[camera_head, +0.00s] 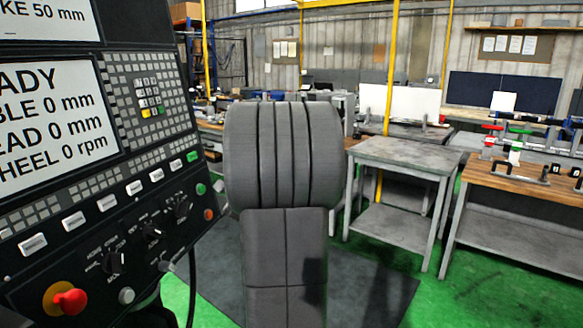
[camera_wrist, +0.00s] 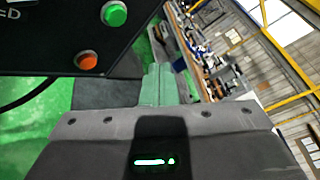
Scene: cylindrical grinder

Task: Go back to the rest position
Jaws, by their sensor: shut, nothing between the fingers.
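My gripper (camera_wrist: 160,85) shows in the wrist view, its fingers together with nothing between them. It is beside the lower edge of the grinder's control panel, apart from it. In the wrist view the panel's green button (camera_wrist: 114,13) and orange button (camera_wrist: 86,60) are at the upper left. In the head view the control panel (camera_head: 120,160) fills the left side, with a lit screen (camera_head: 50,130), rows of keys, knobs and a red stop button (camera_head: 69,301). My own grey arm stands upright in the middle of the head view and hides the gripper there.
A grey metal table (camera_head: 405,152) stands right of my arm. A wooden-topped workbench (camera_head: 525,178) with tools is at the far right. Yellow posts (camera_head: 391,65) rise behind. Green floor (camera_head: 480,290) is open at the lower right, beside a dark mat (camera_head: 365,295).

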